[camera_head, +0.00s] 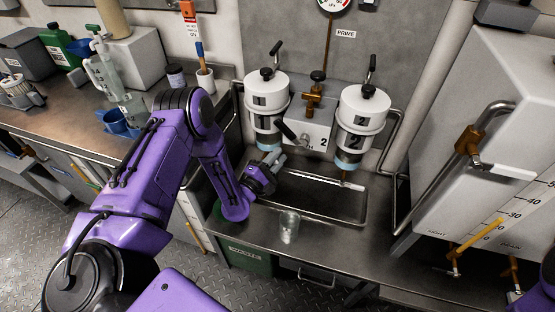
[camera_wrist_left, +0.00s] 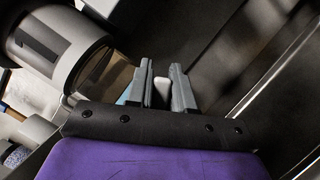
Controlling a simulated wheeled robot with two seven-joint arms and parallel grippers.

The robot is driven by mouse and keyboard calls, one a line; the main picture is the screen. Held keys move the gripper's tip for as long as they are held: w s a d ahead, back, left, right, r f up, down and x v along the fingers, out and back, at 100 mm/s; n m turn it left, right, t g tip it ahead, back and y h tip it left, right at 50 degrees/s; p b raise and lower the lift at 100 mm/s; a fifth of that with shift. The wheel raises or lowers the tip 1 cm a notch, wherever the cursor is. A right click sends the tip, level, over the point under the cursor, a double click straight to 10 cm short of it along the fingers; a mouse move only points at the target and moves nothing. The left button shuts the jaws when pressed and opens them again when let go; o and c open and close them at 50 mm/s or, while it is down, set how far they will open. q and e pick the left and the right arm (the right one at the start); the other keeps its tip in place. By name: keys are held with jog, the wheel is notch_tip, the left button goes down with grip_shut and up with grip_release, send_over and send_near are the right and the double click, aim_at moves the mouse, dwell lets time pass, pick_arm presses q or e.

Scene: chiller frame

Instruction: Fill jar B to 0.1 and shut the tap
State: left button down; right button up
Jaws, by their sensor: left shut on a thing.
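My left gripper (camera_head: 277,158) is just below the left white canister marked 1 (camera_head: 266,96), above the left end of the sink. In the left wrist view its two grey fingers (camera_wrist_left: 162,88) are shut on a small pale piece (camera_wrist_left: 161,90); the fingers hide most of it, so I cannot tell what it belongs to. A clear glass jar (camera_head: 289,226) stands on the steel counter in front of the sink, apart from the gripper; no letter is readable on it. The right white canister marked 2 (camera_head: 362,111) has a spout below it over the sink. My right gripper is out of view.
A brass valve (camera_head: 312,100) with a dark lever sits between the canisters. The sink (camera_head: 320,196) is below. A large grey cabinet (camera_head: 500,120) with a brass fitting and scale stands right. Bottles and cups crowd the left bench. The counter right of the jar is clear.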

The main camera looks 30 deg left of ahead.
pick_arm(q)
jog(key=c, duration=1.1)
grip_release()
jog(key=shift+s, duration=0.1)
jog(key=b+v, duration=0.1)
jog(key=v, duration=0.9)
jog(key=shift+s+f+b, duration=0.1)
jog(key=shift+s+b, duration=0.1)
jog(key=shift+b, duration=0.2)
